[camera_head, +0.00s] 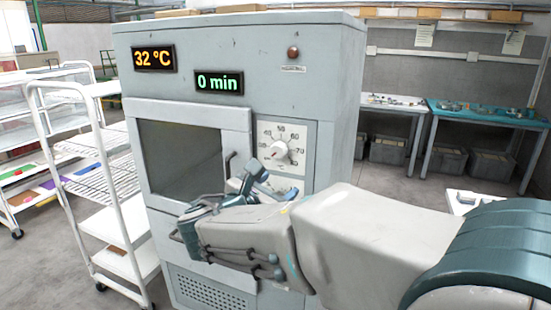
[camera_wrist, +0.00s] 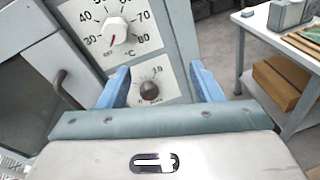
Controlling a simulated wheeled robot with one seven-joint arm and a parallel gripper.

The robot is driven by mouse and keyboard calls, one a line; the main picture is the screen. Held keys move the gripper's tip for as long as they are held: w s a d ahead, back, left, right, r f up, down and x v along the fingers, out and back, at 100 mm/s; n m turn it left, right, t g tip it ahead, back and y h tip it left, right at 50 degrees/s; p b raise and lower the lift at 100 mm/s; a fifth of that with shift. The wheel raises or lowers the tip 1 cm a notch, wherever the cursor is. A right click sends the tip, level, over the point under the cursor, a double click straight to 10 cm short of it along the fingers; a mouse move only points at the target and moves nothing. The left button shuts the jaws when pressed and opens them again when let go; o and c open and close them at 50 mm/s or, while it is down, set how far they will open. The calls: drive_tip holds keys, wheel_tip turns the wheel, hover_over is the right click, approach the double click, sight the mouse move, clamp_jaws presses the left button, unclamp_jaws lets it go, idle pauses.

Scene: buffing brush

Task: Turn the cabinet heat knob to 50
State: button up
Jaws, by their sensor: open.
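The grey cabinet (camera_head: 235,55) has a heat dial (camera_head: 283,140) with numbers from 30 to 80 and a white heat knob (camera_head: 280,150). In the wrist view the heat knob (camera_wrist: 116,27) is at the upper left, its red mark pointing down-left towards the OFF end near 30. A smaller timer knob (camera_wrist: 149,90) sits below it. My gripper (camera_wrist: 160,82) is open, its blue fingers apart in front of the lower dial, below the heat knob. In the head view my gripper (camera_head: 255,178) is just below-left of the heat knob, apart from it.
The displays read 32 °C (camera_head: 154,58) and 0 min (camera_head: 218,83). A door with a dark window (camera_head: 180,155) and a handle is left of the dials. A white rack cart (camera_head: 90,170) stands at the left. Worktables (camera_head: 480,112) stand behind at the right.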

sight(276, 152)
drive_tip(key=a+r+n+t+y, duration=0.1)
drive_tip(key=a+r+n+t, duration=0.15)
drive_tip(key=a, duration=0.25)
drive_tip(key=x, duration=0.4)
drive_tip(key=p+x, duration=0.1)
drive_tip(key=x, duration=0.4)
drive_tip(key=f+x, duration=0.1)
drive_tip(key=x, duration=0.4)
drive_tip(key=c, duration=1)
